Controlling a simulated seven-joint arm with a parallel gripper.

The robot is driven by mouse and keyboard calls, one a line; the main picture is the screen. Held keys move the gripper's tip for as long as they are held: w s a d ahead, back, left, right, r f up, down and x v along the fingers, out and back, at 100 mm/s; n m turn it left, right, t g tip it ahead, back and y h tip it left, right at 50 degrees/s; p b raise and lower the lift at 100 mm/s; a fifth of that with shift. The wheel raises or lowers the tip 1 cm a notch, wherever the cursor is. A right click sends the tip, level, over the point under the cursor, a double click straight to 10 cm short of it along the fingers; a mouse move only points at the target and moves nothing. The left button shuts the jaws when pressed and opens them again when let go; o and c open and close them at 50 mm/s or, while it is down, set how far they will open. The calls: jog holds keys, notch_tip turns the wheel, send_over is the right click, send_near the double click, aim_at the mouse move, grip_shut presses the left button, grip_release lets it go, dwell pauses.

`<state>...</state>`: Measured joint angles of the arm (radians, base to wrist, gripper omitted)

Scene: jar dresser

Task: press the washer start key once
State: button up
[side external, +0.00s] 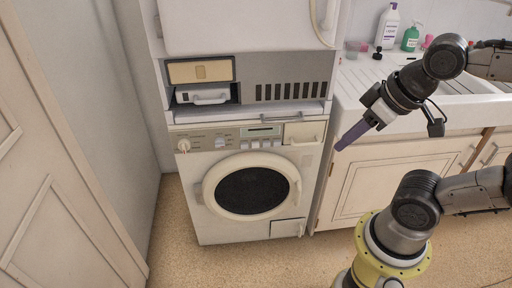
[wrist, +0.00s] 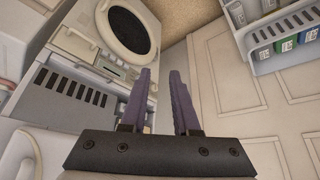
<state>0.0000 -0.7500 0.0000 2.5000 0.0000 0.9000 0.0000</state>
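The white washer (side external: 215,225) stands under a stacked appliance, with its round dark-windowed door (side external: 252,190) closed. Its control panel (side external: 205,136) carries a dial (side external: 184,146), a small display (side external: 262,131) and several small pale keys (side external: 256,144). Which key is start cannot be read. In the wrist view the washer door (wrist: 128,30) is at the top, left of my fingers. My gripper (side external: 340,147), with purple fingers, is right of the washer, in front of the sink cabinet and apart from the panel. In the wrist view its fingers (wrist: 160,73) are apart with nothing between them.
A pale detergent drawer (side external: 304,132) fills the panel's right end, and a bar handle (side external: 280,119) juts out above the panel. The sink counter (side external: 440,118) with bottles (side external: 388,28) is at right. The floor (side external: 290,262) before the washer is clear.

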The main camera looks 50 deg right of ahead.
grip_shut()
dwell(1.2)
